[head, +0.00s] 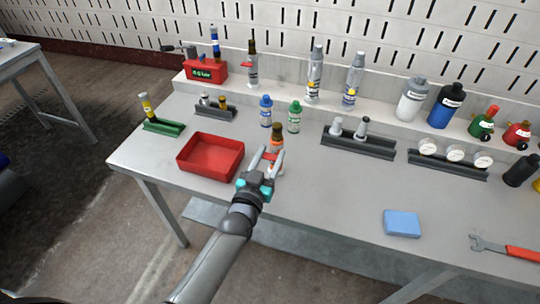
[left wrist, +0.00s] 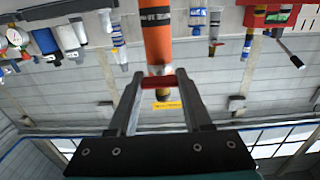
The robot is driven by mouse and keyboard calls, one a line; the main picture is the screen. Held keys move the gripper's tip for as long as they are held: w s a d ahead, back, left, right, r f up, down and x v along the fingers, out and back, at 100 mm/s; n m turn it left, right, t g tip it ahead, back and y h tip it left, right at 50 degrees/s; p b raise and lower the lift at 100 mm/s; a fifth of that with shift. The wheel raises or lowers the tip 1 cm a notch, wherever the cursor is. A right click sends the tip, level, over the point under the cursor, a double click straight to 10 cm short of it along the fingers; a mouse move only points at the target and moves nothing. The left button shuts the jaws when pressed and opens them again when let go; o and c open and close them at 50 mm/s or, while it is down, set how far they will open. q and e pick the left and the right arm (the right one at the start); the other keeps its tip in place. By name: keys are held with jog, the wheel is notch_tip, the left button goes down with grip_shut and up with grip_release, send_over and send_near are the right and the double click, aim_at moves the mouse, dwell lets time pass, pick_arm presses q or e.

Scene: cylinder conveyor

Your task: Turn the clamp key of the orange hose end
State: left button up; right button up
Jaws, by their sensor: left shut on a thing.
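The orange hose end (head: 277,131) stands upright on the table just beyond my left gripper (head: 268,161). In the left wrist view, which looks upside down, the orange hose end (left wrist: 157,38) is an orange cylinder with a black label band. Its red clamp key (left wrist: 158,82) is a short bar held between the fingertips of my left gripper (left wrist: 157,85). In the head view the key (head: 270,157) shows as a small red patch, partly covered by the fingers. The left gripper is shut on this key. My right gripper is not in view.
A red tray (head: 209,174) stands left of the gripper. Blue-capped (head: 265,112) and green-capped (head: 294,118) bottles stand close behind the hose end. A dark rack (head: 358,145) is at right. A blue block (head: 402,223) lies front right; the table between is clear.

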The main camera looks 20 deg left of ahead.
pick_arm(q)
grip_shut()
